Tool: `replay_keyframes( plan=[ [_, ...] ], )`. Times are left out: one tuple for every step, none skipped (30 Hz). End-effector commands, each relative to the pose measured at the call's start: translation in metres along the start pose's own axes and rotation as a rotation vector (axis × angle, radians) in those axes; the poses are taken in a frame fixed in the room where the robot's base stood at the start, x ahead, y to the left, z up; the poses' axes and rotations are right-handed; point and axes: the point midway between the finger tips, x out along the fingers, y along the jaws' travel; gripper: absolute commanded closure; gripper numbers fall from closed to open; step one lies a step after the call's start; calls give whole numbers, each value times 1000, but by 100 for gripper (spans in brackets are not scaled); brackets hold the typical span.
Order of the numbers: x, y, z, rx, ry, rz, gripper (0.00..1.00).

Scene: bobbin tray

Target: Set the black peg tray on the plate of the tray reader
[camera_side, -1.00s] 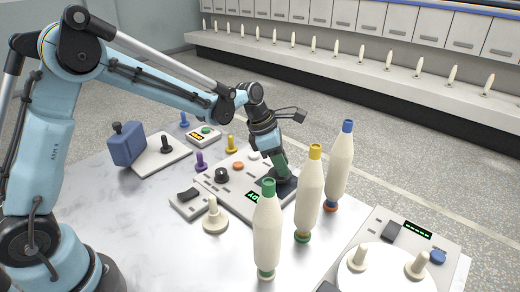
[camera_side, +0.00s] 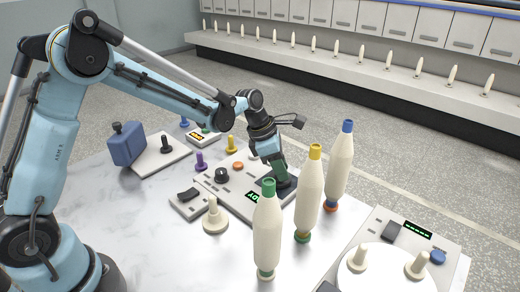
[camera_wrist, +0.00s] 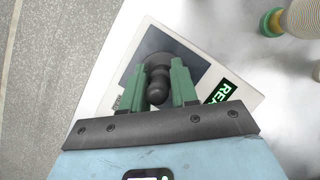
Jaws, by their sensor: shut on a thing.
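My gripper (camera_side: 282,174) reaches down over the right part of the tray reader (camera_side: 236,184). In the wrist view its two green fingers (camera_wrist: 163,82) are shut on the black peg of the black peg tray (camera_wrist: 157,84). The peg tray's round dark base lies over the dark square plate (camera_wrist: 194,57) of the reader. The tray seems upright. I cannot tell whether its base touches the plate or hangs just above it. The reader's green lit display (camera_wrist: 219,92) is beside the right finger. In the side view the fingers hide most of the tray.
Bobbins with green (camera_side: 267,230), yellow (camera_side: 307,195) and blue (camera_side: 340,165) tops stand upright at the front right, close to my gripper. A cream peg tray (camera_side: 215,217) stands in front of the reader. A winder-like unit (camera_side: 445,255) is at the right edge. The left front tabletop is clear.

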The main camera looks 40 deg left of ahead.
Motion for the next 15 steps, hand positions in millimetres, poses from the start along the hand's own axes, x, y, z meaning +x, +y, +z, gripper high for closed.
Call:
replay_keyframes(
  plan=[
    [0,0,0,0,0,0,70],
    [0,0,0,0,0,0,66],
    [0,0,0,0,0,0,59],
    [0,0,0,0,0,0,55],
    [0,0,0,0,0,0,50],
    [0,0,0,0,0,0,44],
    [0,0,0,0,0,0,42],
    [0,0,0,0,0,0,42],
    [0,0,0,0,0,0,42],
    [0,0,0,0,0,0,42],
    [0,0,0,0,0,0,42],
    [0,0,0,0,0,0,42],
    [0,0,0,0,0,0,42],
    [0,0,0,0,0,0,42],
    [-1,0,0,0,0,0,42]
  ],
)
